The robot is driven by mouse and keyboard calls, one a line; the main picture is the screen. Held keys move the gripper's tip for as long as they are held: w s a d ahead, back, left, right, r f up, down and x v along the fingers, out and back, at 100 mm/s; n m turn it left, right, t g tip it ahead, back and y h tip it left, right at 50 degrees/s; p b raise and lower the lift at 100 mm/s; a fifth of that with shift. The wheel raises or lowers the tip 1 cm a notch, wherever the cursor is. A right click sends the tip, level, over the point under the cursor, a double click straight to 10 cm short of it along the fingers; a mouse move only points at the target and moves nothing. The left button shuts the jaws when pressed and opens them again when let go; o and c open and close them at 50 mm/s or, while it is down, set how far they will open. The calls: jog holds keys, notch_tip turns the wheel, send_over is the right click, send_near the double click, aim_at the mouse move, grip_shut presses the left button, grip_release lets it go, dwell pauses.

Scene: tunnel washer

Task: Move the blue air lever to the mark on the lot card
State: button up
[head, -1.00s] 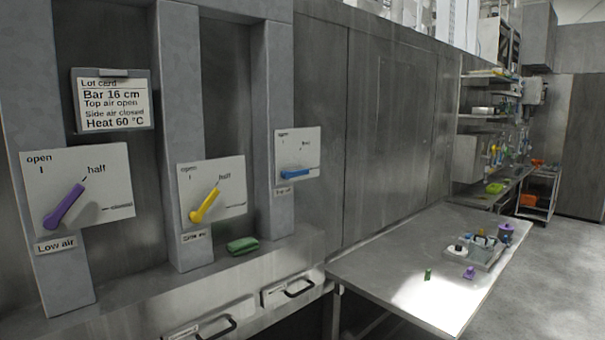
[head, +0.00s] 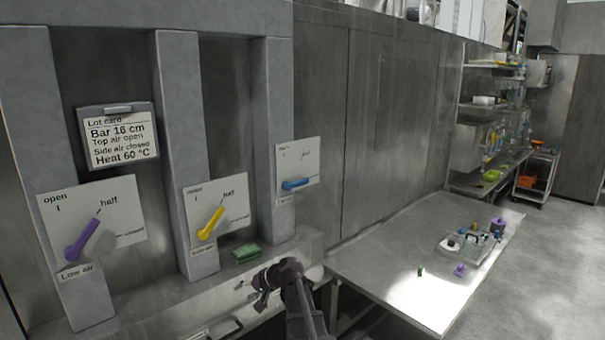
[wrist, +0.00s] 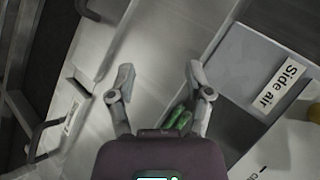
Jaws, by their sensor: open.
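The blue air lever (head: 296,184) sits on the rightmost white plate (head: 298,158) and lies nearly level, pointing right. The plate's marks and the label below are too small to read surely. The lot card (head: 118,138) hangs at the left and reads "Top air open", "Side air closed", "Bar 16 cm" and "Heat 60 °C". My gripper (head: 256,288) is low over the ledge, below and left of the blue lever and well apart from it. In the wrist view my gripper (wrist: 160,73) is open and empty; the blue lever is not visible there.
A green block (head: 246,252) lies on the ledge near my gripper. A steel table (head: 390,265) with small items stands right.

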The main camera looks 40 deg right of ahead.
jog(key=w+d+r+m+t+h+p, duration=0.1)
jog(key=d+r+m+t+p, duration=0.15)
jog(key=d+r, duration=0.5)
jog(key=w+d+r+m+t+p, duration=0.2)
jog(key=d+r+t+p, duration=0.15)
jog(key=d+r, duration=0.35)
jog(key=m+t+h+p, duration=0.4)
jog(key=m+p, duration=0.2)
send_near(304, 182)
jog(key=s, duration=0.3)
jog(key=shift+s+d+n, duration=0.1)
jog(key=shift+d+n, duration=0.15)
jog(key=shift+n, duration=0.1)
jog(key=w, duration=0.9)
jog(key=w+a, duration=0.1)
jog(key=w, duration=0.3)
jog(key=shift+w, duration=0.4)
jog(key=shift+a, duration=0.1)
grip_shut()
jog(key=shift+a, duration=0.15)
jog(key=shift+r, duration=0.15)
